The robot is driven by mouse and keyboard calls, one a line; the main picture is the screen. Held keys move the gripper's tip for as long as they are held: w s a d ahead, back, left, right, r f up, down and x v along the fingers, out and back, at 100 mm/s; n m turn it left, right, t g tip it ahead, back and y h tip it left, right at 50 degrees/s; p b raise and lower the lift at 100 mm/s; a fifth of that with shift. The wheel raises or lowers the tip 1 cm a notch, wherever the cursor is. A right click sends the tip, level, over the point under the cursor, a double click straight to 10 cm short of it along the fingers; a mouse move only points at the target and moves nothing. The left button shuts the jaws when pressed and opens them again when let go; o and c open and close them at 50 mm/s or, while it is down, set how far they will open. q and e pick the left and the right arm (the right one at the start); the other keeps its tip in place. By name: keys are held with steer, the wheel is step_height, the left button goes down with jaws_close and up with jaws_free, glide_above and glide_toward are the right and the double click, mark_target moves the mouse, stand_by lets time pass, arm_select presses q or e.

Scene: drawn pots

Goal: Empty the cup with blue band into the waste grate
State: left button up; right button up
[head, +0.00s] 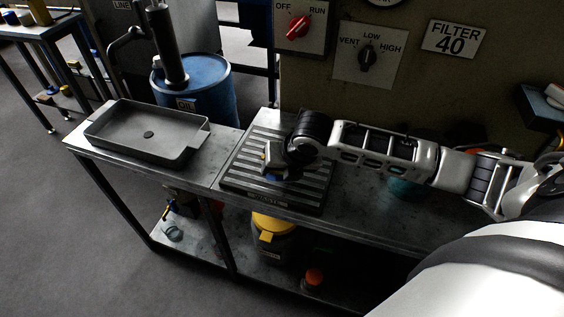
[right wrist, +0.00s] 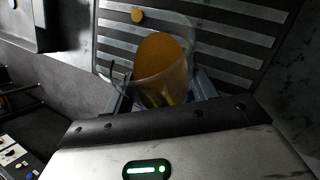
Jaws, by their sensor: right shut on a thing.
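The waste grate (head: 302,188) is a dark slatted square on the bench, and its slats also fill the top of the right wrist view (right wrist: 235,45). My right gripper (head: 274,160) is over the grate and shut on the clear cup (right wrist: 186,38). The cup holds amber contents (right wrist: 166,62), and its mouth points away from the wrist toward the slats. A small amber blob (right wrist: 137,15) shows just beyond the rim. A bit of blue shows between the fingers, but the band is mostly hidden. In the head view the gripper hides most of the cup. My left gripper is out of view.
A grey tray (head: 150,133) with a drain stands left of the grate. A blue oil drum (head: 208,95) with a pump is behind. A panel with a red knob (head: 298,27) rises behind the bench. A teal object (head: 405,188) sits under my right arm.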

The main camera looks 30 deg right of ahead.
stand_by(0.5)
steer(key=shift+g+y, duration=0.3)
steer(key=shift+g, duration=0.2)
steer(key=shift+g, duration=0.3)
steer(key=shift+y, duration=0.3)
steer(key=shift+g, duration=0.4)
steer(key=shift+m, duration=0.3)
stand_by(0.5)
steer(key=shift+g+y, duration=0.3)
